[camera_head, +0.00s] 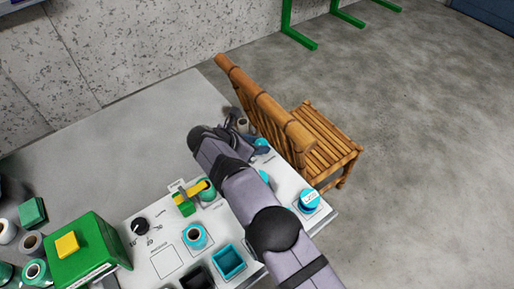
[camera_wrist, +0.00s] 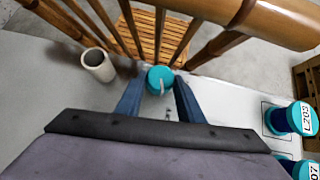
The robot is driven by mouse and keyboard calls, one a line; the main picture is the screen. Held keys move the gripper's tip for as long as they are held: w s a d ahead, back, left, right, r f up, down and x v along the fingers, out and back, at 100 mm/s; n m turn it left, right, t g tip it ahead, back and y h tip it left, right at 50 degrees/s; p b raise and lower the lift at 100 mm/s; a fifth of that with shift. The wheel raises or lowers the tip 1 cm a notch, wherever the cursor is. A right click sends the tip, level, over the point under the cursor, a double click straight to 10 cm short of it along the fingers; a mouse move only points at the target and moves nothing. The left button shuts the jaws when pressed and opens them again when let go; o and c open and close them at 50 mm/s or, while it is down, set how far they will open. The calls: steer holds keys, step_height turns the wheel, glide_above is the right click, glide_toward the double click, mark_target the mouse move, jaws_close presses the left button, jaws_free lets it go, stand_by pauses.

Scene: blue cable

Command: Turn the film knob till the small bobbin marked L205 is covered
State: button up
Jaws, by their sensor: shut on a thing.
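A round teal knob (camera_wrist: 160,80) with a pale bar on it stands at the panel's far edge, between my fingertips in the wrist view. It also shows beside my arm in the head view (camera_head: 261,142). My gripper (camera_wrist: 160,92) is shut on this knob; my arm hides most of the fingers in the head view. A teal bobbin with a white label (camera_wrist: 292,118) stands upright at the right, apart from the gripper. It is uncovered, and its label starts with L20; the last digit is unclear. It also shows in the head view (camera_head: 309,200). I see no film over it.
A wooden chair (camera_head: 290,135) stands close beyond the panel, its back near my gripper. A pale hollow cylinder (camera_wrist: 98,65) stands left of the knob. Another labelled bobbin (camera_wrist: 309,170) shows at the lower right. A black dial (camera_head: 140,226) and green box (camera_head: 92,252) are at the left.

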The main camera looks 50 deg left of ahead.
steer(key=shift+w+r, duration=0.15)
steer(key=shift+r, duration=0.1)
steer(key=o, duration=1.1)
steer(key=shift+c, duration=0.2)
steer(key=shift+f, duration=0.1)
steer(key=shift+s, duration=0.2)
steer(key=shift+b+v, duration=0.3)
steer(key=shift+v, duration=3.3)
steer(key=shift+w, duration=0.1)
